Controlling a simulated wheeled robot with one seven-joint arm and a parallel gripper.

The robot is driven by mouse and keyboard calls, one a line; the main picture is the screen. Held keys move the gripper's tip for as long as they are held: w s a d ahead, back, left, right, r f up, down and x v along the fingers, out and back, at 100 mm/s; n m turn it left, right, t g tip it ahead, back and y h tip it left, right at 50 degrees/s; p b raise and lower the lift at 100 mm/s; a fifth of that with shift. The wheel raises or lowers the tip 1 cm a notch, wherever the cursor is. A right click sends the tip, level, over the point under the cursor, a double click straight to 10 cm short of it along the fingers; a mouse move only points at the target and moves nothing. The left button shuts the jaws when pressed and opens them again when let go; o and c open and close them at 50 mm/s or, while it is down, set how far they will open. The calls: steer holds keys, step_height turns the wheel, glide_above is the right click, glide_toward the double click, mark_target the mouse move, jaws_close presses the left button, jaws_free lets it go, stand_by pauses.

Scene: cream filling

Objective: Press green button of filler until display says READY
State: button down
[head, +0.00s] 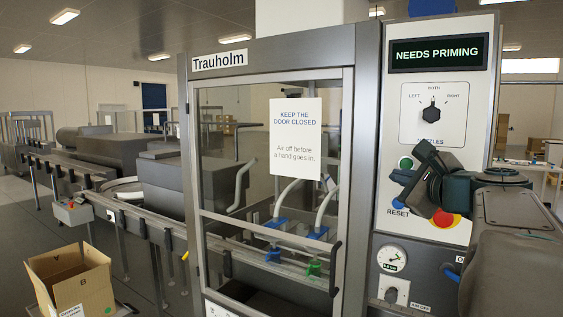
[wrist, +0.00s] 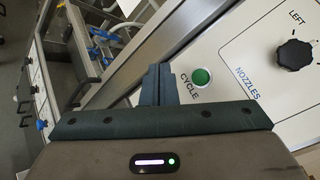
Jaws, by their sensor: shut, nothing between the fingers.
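The filler's display (head: 438,54) reads NEEDS PRIMING in the head view. The green button (head: 406,162) is on the white panel below the knob, partly beside my gripper. In the wrist view the green button (wrist: 201,77) is fully visible, labelled CYCLE, just right of my fingertips. My gripper (head: 402,177) is shut and empty, in front of the panel just below the green button. Its closed fingers show in the wrist view (wrist: 158,80). Whether the fingertips touch the panel I cannot tell.
A nozzle knob (head: 431,113) sits above the green button. A red button on a yellow plate (head: 444,219) and a RESET label lie below, partly behind my gripper. The glass door (head: 270,170) left of the panel is closed. A pressure gauge (head: 391,259) is lower down.

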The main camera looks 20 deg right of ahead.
mark_target(409, 167)
steer(key=shift+d+r, duration=0.1)
steer(key=shift+w, duration=0.1)
steer(key=w+d+p, duration=0.2)
steer(key=w+d, duration=0.3)
steer(key=d, duration=0.1)
steer(key=shift+w+d, duration=0.3)
stand_by(0.3)
steer(key=shift+w+d, duration=0.1)
stand_by(1.9)
steer(key=shift+w+d, duration=0.15)
steer(key=shift+d, duration=0.05)
